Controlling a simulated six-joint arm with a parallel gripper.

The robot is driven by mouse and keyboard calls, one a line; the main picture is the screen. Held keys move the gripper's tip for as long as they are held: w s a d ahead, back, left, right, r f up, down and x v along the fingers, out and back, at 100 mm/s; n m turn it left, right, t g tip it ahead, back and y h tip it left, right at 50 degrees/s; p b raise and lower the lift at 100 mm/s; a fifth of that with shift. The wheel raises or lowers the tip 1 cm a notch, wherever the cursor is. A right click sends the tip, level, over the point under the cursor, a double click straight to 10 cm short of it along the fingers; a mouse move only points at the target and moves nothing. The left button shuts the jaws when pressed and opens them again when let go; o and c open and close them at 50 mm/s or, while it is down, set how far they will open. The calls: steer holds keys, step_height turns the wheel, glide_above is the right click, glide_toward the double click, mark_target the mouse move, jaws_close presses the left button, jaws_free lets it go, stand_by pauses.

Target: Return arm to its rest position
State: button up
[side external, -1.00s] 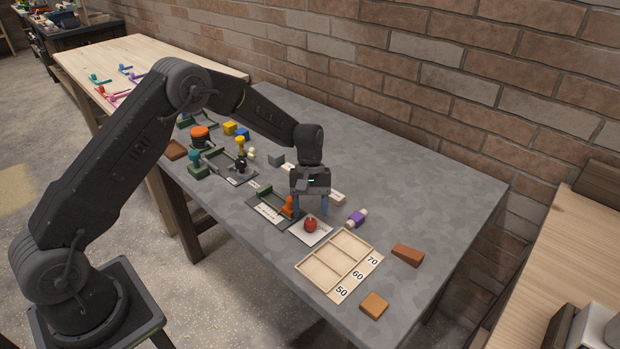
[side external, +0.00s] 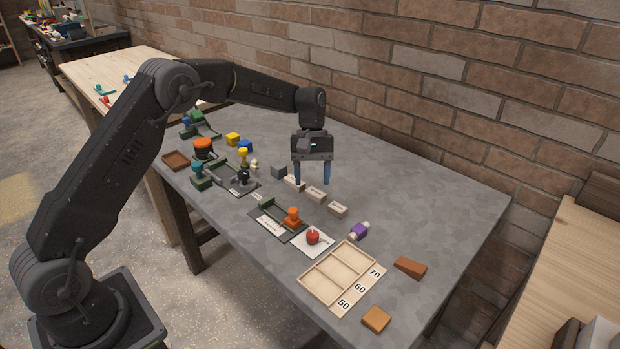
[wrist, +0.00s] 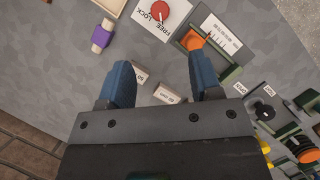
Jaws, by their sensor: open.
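My gripper (side external: 312,182) is open and empty, with its two blue fingers pointing down. It is raised above the grey table (side external: 420,205), over a row of small pale labelled blocks (side external: 316,194). In the wrist view the fingers of my gripper (wrist: 165,85) are spread apart with nothing between them.
An orange piece (side external: 292,217) stands in a green-edged fixture beside the card. A wooden tray (side external: 322,292) marked 50, 60, 70 lies near the front edge. A brick wall (side external: 450,75) borders the back.

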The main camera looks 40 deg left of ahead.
steer(key=s+d+r+m+t+y, duration=0.2)
steer(key=s+r+m+t, duration=0.2)
steer(key=s+r, duration=0.95)
steer(key=s+d+r+m+t+y, duration=0.1)
steer(key=s+m+t, duration=0.3)
steer(key=s, duration=1.3)
steer(key=shift+s+r+m+t, duration=0.3)
steer(key=shift+r+m, duration=0.15)
steer(key=shift+m, duration=0.15)
